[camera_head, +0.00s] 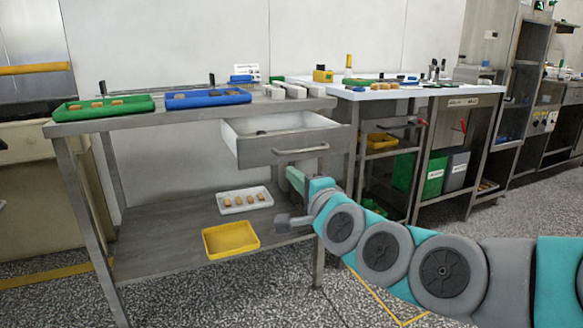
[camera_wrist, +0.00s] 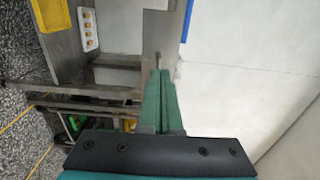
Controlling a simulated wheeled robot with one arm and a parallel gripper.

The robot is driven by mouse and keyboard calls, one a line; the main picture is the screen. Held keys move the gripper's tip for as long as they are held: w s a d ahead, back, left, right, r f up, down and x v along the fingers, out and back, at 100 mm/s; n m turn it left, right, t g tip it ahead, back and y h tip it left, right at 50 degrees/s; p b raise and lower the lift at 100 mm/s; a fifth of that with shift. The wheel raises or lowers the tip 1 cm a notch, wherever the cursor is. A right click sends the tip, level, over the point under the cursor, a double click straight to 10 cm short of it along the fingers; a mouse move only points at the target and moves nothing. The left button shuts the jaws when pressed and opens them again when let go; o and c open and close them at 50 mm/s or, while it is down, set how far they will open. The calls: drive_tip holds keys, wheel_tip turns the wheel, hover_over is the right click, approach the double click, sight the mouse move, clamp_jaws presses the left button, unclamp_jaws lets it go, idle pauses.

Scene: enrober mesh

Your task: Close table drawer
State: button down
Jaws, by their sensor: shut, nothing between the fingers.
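The table drawer (camera_head: 270,150) is pulled out from under the left steel table (camera_head: 130,123) in the head view. It has a grey front, a pale inside and a bar handle (camera_head: 301,150). A small dark item lies in it. My gripper (camera_head: 289,172) is below the drawer's front, near its right end, with its green fingers partly hidden by my arm. In the wrist view, my gripper (camera_wrist: 161,72) has its two green fingers together with nothing between them. I cannot tell from these views whether the fingers touch the drawer. The drawer is not clearly identifiable in the wrist view.
A green tray (camera_head: 72,113) and a blue tray (camera_head: 208,102) stand on the tabletop. A white tray (camera_head: 229,209) and a yellow tray (camera_head: 217,255) are on the lower shelf. A second table (camera_head: 385,92) with items stands to the right. Floor in front is clear.

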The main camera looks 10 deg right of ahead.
drive_tip(key=p, duration=0.4)
approach(267, 151)
drive_tip(key=p+x, duration=0.1)
drive_tip(key=x, duration=0.6)
drive_tip(key=shift+w, duration=0.1)
